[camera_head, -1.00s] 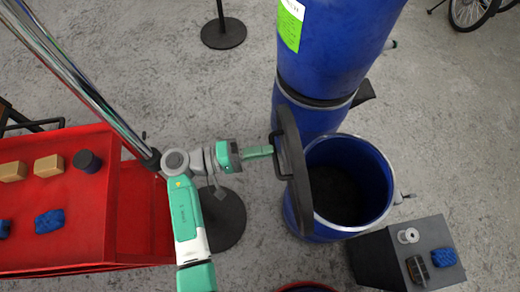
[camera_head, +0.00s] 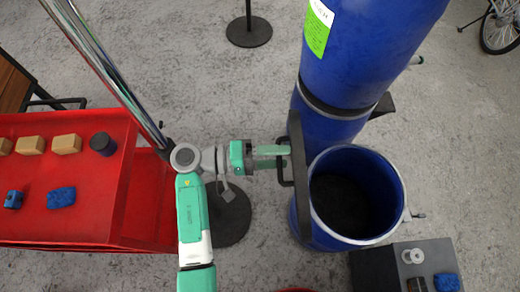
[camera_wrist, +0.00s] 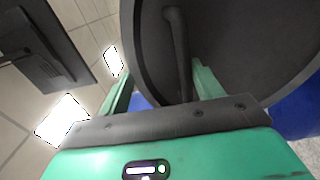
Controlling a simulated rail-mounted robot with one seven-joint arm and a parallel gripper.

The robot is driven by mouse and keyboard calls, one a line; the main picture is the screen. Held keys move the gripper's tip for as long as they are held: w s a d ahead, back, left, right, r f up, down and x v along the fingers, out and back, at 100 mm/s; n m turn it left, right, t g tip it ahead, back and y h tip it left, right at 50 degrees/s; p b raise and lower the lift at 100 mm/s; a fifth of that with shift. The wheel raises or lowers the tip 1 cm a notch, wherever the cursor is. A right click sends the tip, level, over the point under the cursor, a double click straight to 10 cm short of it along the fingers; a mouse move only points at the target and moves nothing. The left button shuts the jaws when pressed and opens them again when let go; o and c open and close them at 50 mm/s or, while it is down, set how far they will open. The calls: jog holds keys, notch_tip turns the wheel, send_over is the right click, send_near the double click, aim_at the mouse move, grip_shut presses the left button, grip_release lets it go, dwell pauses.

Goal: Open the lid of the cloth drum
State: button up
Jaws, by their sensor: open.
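The blue cloth drum (camera_head: 399,190) stands open, with a dark inside. Its black lid (camera_head: 301,190) stands upright, nearly edge-on, at the left side of the drum's rim. The lid's bar handle (camera_head: 281,174) faces left, towards my gripper. My gripper (camera_head: 287,151) is open at the handle side of the lid. In the wrist view, the dark underside or face of the lid (camera_wrist: 240,45) fills the upper right, and the handle (camera_wrist: 178,55) lies between the two green fingers of my gripper (camera_wrist: 162,70). Contact with the handle cannot be told.
A tall blue drum (camera_head: 365,50) with a green label stands behind the open one. A red cart (camera_head: 118,190) with small boxes and blue items is at the left. A dark box (camera_head: 375,268) stands at the lower right. Round black stand bases (camera_head: 249,32) are on the floor.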

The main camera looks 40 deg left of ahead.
jog(key=s+d, duration=0.1)
jog(key=s, duration=0.3)
jog(key=s+d+r, duration=0.1)
jog(key=s, duration=0.4)
jog(key=s+d, duration=0.2)
jog(key=s, duration=0.3)
jog(key=shift+d+r, duration=0.1)
jog(key=shift+r, duration=0.15)
jog(key=c, duration=0.3)
